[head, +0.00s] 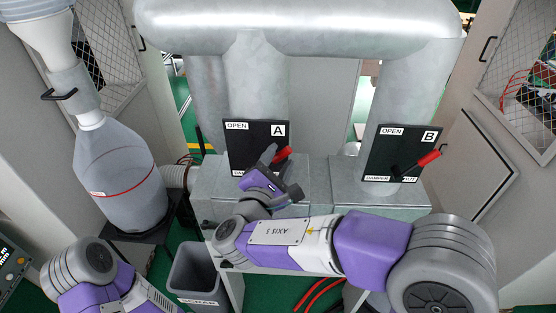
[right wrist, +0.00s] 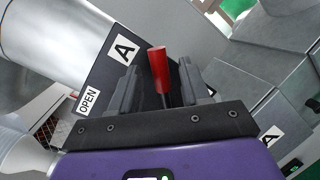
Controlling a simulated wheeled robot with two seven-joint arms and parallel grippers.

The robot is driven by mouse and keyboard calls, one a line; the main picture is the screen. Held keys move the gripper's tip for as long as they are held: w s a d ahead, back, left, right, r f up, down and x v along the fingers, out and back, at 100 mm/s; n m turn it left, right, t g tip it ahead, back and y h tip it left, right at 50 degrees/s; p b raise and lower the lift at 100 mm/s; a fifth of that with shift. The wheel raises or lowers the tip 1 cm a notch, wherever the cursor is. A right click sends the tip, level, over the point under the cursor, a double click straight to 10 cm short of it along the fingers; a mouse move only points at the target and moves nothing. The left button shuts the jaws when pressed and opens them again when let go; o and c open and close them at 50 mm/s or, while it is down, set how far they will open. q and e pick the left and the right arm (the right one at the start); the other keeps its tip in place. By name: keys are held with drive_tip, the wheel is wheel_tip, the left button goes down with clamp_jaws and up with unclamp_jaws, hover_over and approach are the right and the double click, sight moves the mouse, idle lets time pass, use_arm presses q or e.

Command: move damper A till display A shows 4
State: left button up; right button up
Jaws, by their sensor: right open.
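Damper A is a black plate (head: 240,134) marked OPEN and A on the grey duct, with a red-handled lever (head: 283,153). My right gripper (head: 272,160) is at this lever. In the right wrist view the red handle (right wrist: 158,66) stands between the two open fingers, with visible gaps on both sides. The lower part of the plate is hidden behind my gripper in the head view. In the right wrist view, a label A (right wrist: 270,137) sits near a small dark panel (right wrist: 292,167) at the lower right edge; no number is readable there. My left gripper is out of view.
Damper B (head: 385,142), with its own red-handled lever (head: 428,159), is to the right on another duct. A clear grey-domed vessel (head: 118,178) stands left and a grey bin (head: 196,274) below. Metal boxes (head: 390,200) lie under the ducts.

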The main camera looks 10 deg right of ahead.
clamp_jaws()
idle(0.3)
drive_tip(key=m+b, duration=0.1)
drive_tip(key=b, duration=0.1)
drive_tip(key=shift+s+d+f+b, duration=0.1)
drive_tip(key=shift+d+f+b, duration=0.2)
drive_tip(key=shift+d+f, duration=0.1)
unclamp_jaws()
drive_tip(key=shift+y, duration=0.3)
drive_tip(key=b+v, duration=0.1)
drive_tip(key=v, duration=0.6)
drive_tip(key=shift+s+a, duration=0.2)
drive_tip(key=shift+s, duration=0.05)
